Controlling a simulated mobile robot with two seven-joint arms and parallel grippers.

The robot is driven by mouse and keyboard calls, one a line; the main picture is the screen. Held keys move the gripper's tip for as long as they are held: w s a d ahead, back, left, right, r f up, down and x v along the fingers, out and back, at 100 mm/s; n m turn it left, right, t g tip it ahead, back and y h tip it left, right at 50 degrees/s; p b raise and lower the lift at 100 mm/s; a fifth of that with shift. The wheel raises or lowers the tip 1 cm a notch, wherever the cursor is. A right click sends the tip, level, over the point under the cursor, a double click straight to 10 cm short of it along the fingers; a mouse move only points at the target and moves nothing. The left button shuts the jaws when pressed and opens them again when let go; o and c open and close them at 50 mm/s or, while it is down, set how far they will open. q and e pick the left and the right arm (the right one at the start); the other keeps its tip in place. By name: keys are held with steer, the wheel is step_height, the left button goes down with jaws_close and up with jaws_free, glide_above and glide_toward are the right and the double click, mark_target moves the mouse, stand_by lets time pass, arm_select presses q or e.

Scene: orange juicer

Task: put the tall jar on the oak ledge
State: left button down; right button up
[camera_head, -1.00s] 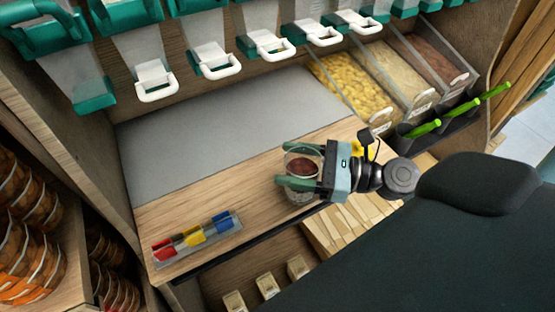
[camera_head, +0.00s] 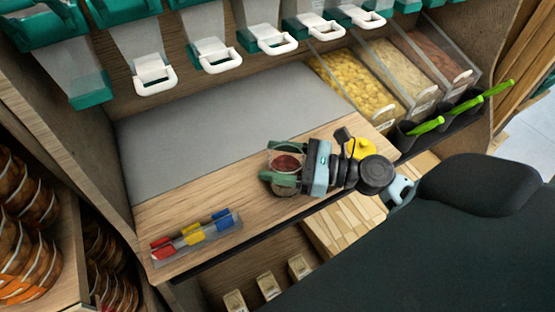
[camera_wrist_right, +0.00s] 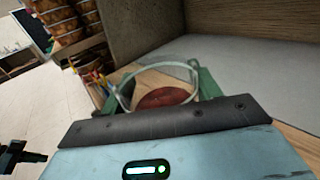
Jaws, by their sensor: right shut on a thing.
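The tall jar (camera_head: 287,163) is clear glass with reddish-brown contents. My right gripper (camera_head: 277,166) is shut on it, with a green finger on each side. The jar is over the wooden front part of the oak ledge (camera_head: 170,213); whether its base touches the wood I cannot tell. In the right wrist view the round rim of the jar (camera_wrist_right: 160,72) shows between the green fingers, with the dark red contents inside. The jar's lower part is hidden there by my gripper's body. My left gripper is not in view.
A grey mat (camera_head: 230,130) covers the rear of the ledge. A clear holder with coloured clips (camera_head: 195,233) lies at the front left. Bins of yellow pasta (camera_head: 350,85) and grains stand at the back right. Dispensers with white handles (camera_head: 215,53) hang above. A yellow object (camera_head: 361,149) is beside my wrist.

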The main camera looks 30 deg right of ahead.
steer(key=o, duration=1.3)
steer(key=shift+s+d, duration=0.1)
steer(key=b+v, duration=0.1)
steer(key=v, duration=1)
steer(key=shift+s+d+r, duration=0.15)
steer(key=shift+s+d, duration=0.05)
steer(key=shift+d, duration=0.1)
